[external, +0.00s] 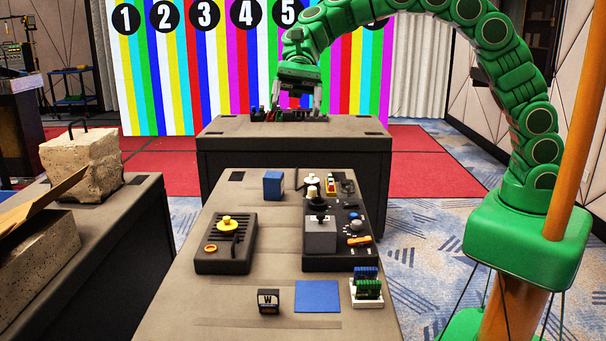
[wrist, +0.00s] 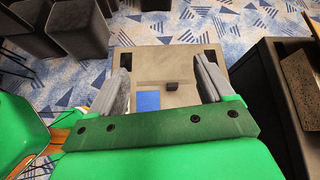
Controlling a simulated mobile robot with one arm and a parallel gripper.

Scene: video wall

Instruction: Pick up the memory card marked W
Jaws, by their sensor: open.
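The memory card marked W (external: 268,301) is a small dark block with a pale label. It stands near the front of the near table (external: 205,310), left of a flat blue square (external: 318,296). In the wrist view a small dark block (wrist: 172,86), which looks like the card, sits right of the blue square (wrist: 146,101). My gripper (external: 297,108) is far from the card, high up toward the back table, fingers pointing down. In the wrist view my gripper (wrist: 165,66) has its two grey fingers wide apart with nothing between them.
A black control panel (external: 338,262), a joystick box (external: 226,255) and a blue cube (external: 273,184) stand on the near table. A white holder with blue and green cards (external: 367,290) is at right. Stone blocks (external: 82,160) stand on the left table. Space around the card is mostly clear.

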